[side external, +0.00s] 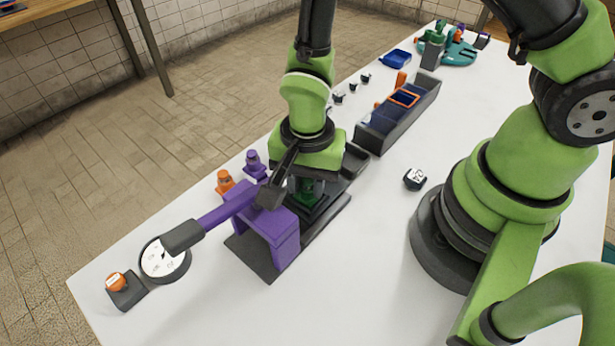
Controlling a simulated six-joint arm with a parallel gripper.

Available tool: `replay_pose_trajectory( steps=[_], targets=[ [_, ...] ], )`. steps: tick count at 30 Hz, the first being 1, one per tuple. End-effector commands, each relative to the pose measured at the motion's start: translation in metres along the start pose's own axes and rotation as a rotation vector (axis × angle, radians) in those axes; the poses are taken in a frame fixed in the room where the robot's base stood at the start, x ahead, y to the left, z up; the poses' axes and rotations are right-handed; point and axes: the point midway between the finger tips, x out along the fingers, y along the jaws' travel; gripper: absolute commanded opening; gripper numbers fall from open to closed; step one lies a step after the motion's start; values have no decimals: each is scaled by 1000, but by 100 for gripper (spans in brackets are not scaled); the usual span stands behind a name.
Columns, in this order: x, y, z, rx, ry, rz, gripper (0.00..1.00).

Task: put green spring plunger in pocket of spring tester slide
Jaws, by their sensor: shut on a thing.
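The spring tester stands near the table's front left, with a purple frame (275,235) and a purple lever reaching left. Its dark slide (325,210) extends to the right of the frame. My gripper (300,190) points down over the slide, close beside the purple frame. It is shut on the green spring plunger (306,187), which shows only in part below the gripper body. The pocket is hidden by the gripper and plunger, so I cannot tell whether the plunger is in it or above it.
Purple plungers (254,164) and an orange plunger (225,182) stand behind the tester. A dark bin (400,118) and a small black-and-white block (415,179) lie right. The front table is clear.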

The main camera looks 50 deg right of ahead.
Motion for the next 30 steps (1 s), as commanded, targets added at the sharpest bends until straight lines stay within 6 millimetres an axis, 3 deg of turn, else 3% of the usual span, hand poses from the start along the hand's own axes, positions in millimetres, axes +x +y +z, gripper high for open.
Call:
replay_pose_trajectory(
  steps=[6, 7, 10, 22, 30],
  targets=[
    [2, 0, 0, 0, 0, 1, 2],
    [3, 0, 0, 0, 0, 1, 30],
    [2, 0, 0, 0, 0, 0, 53],
    [-5, -1, 0, 0, 0, -4, 53],
    [-52, -2, 0, 0, 1, -8, 53]
  ],
)
